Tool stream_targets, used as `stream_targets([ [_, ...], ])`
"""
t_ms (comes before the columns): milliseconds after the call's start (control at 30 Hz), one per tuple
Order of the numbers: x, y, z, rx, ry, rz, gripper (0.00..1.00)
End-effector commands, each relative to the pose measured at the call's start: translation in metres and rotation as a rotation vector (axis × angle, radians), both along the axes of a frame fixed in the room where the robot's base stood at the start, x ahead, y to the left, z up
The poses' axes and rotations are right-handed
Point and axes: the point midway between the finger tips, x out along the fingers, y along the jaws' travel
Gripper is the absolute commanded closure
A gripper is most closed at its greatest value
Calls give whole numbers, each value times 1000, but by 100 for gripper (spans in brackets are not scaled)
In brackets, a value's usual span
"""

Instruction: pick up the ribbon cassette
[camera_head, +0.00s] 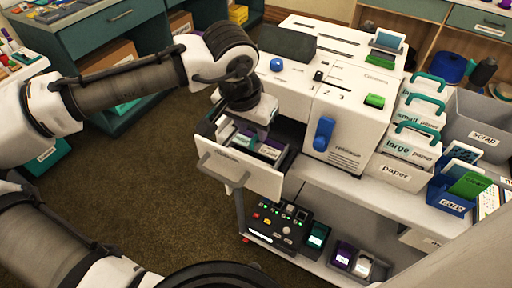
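A white drawer (236,172) stands pulled out from the front of the white machine. Inside it are small cassette-like items: one with a pale label (270,150) on the right, and others partly seen to the left. Their labels are too small to read, so I cannot tell which is the ribbon cassette. My gripper (257,124) reaches down over the back of the open drawer. Its fingers are hidden or too small to make out, so I cannot tell whether it is open or touching anything.
The lower shelf holds a control box (277,222) and several cartridges (342,256). Carpet lies clear at left.

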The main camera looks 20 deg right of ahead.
Motion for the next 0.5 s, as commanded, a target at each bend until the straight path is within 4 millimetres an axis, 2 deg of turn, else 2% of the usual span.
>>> stream_targets([
  [200, 4, -4, -25, 1, -1, -2, 66],
  [467, 5, -5, -28, -1, -1, -1, 66],
  [500, 5, -5, -28, -1, -1, -1, 68],
])
